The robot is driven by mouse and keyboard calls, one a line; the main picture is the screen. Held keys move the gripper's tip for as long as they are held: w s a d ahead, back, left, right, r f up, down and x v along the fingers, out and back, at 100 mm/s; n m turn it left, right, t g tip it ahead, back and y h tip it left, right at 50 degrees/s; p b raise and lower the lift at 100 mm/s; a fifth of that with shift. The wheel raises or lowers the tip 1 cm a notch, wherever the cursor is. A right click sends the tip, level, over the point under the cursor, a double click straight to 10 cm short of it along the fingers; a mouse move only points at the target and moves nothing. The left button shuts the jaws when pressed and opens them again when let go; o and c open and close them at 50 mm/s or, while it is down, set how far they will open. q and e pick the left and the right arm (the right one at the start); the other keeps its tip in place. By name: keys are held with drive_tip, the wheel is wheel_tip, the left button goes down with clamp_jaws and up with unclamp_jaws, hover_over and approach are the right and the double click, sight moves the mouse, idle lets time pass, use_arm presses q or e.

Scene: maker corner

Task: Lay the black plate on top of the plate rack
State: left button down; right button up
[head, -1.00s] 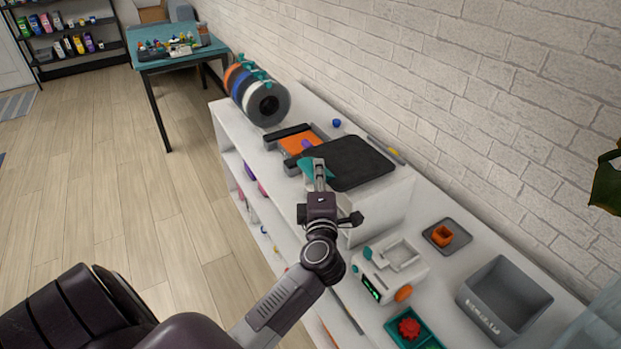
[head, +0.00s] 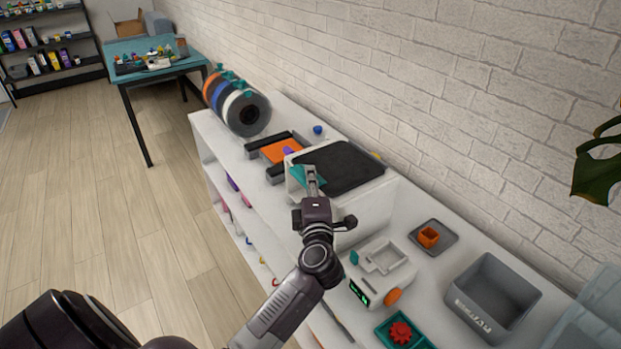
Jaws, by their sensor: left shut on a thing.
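The black plate (head: 342,167) is a flat dark square with a teal tab (head: 304,178) at its near left side. It lies flat, over a white box-shaped stand (head: 368,208) on the shelf unit, which I take to be the plate rack. I cannot tell whether the plate touches the stand's top. My left gripper (head: 311,178) is shut at the teal tab, its fingers partly hiding it. The plate hides most of the stand's top. My right gripper is not in view.
A grey frame with an orange plate (head: 279,151) sits just left of the stand. Filament spools (head: 242,108) stand beyond it. The brick wall runs behind.

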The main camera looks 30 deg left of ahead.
use_arm(q)
drive_tip(key=c, duration=0.6)
unclamp_jaws()
drive_tip(key=shift+f, duration=0.15)
drive_tip(key=shift+f, duration=0.35)
drive_tip(key=shift+f, duration=0.1)
drive_tip(key=shift+s, duration=0.1)
idle(0.5)
drive_tip(key=shift+s+a+p, duration=0.4)
drive_tip(key=shift+s+p, duration=0.1)
drive_tip(key=shift+s, duration=0.4)
drive_tip(key=shift+s+a+p, duration=0.35)
drive_tip(key=shift+s+p, duration=0.1)
drive_tip(key=shift+s, duration=0.4)
drive_tip(key=shift+s+a+p, duration=0.35)
drive_tip(key=shift+s+p, duration=0.05)
drive_tip(key=shift+s, duration=0.45)
drive_tip(key=shift+s+a+p, duration=0.3)
drive_tip(key=shift+s+p, duration=0.05)
drive_tip(key=shift+s, duration=0.45)
